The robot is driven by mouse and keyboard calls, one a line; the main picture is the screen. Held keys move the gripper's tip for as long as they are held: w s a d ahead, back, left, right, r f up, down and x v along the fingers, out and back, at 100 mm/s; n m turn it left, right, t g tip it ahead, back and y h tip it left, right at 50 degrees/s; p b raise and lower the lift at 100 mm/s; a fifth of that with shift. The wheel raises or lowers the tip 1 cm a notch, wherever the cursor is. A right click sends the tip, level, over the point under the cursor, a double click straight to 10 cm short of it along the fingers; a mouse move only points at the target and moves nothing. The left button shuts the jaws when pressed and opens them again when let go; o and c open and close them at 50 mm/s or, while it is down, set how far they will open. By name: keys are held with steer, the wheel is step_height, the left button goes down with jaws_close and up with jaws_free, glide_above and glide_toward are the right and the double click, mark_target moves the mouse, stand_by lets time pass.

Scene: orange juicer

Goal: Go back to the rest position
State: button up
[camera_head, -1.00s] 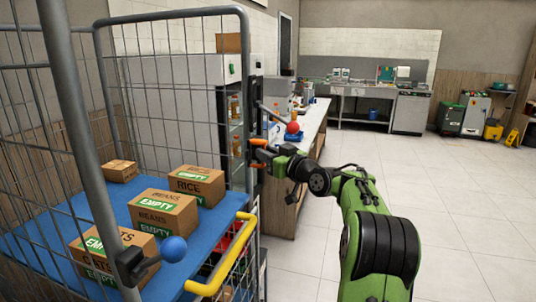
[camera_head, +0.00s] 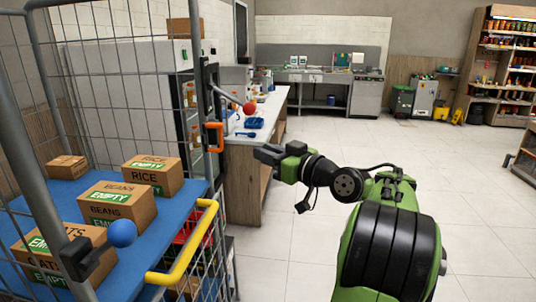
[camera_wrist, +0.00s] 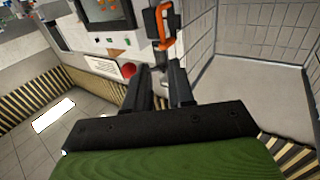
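My gripper (camera_head: 266,153) is held out at the end of my green and black arm, in front of the counter. In the wrist view its two black fingers (camera_wrist: 159,70) stand apart with nothing between them, so it is open and empty. An orange handle on a black mount (camera_head: 215,138) is to the left of the gripper and apart from it. The orange handle also shows in the wrist view (camera_wrist: 166,28), beyond the fingertips. A lever with a red ball (camera_head: 249,107) sticks out above the counter.
A wire cage cart with a yellow handle (camera_head: 190,245) stands close on the left. Its blue shelf (camera_head: 135,225) bears cardboard boxes (camera_head: 118,205). A wooden counter (camera_head: 247,185) is behind the gripper. Open tiled floor (camera_head: 400,160) lies to the right.

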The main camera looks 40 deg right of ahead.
stand_by(0.3)
steer(key=w+a+f+n+g+p, duration=0.1)
steer(key=a+f+g, duration=0.15)
steer(key=a, duration=0.75)
steer(key=a+f+g+p, duration=0.15)
steer(key=a+g, duration=0.25)
steer(key=a, duration=0.6)
steer(key=s+a+f+g+p, duration=0.2)
steer(key=s+a+f+g, duration=0.1)
steer(key=s+a, duration=0.6)
steer(key=s+f+m+g, duration=0.1)
steer(key=s+f, duration=0.1)
steer(key=s, duration=0.4)
steer(key=s+d+f+g+h+p, duration=0.1)
steer(key=s+f+g, duration=0.1)
steer(key=s, duration=0.5)
steer(key=shift+f+m, duration=0.4)
steer(key=shift+f, duration=0.35)
